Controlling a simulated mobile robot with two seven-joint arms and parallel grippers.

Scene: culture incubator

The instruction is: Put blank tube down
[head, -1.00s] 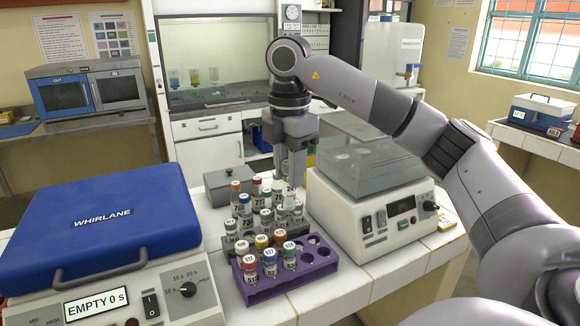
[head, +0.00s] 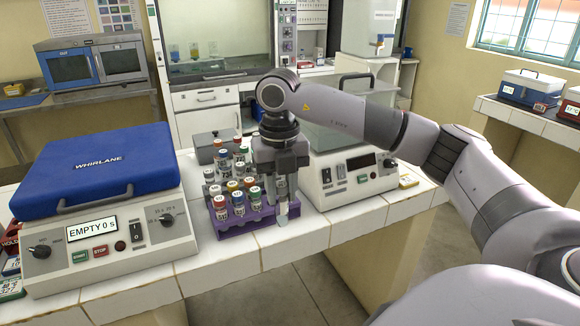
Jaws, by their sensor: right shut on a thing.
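My right gripper (head: 281,190) is shut on a pale tube (head: 282,211) that hangs upright between its fingers. The tube shows in front of or over the right end of the purple rack (head: 243,227); I cannot tell whether it touches the rack. The fingers and the tube hide that end of the rack. Several tubes with coloured caps stand in the rack's left part. More capped tubes stand behind it, partly hidden by my gripper. My left gripper is not in view.
A blue-lidded centrifuge (head: 99,165) reading "EMPTY 0 s" stands at the left. A white machine with a clear lid (head: 350,178) stands just right of my gripper. A grey box (head: 212,146) is behind the tubes. The tiled counter (head: 230,262) in front of the rack is clear.

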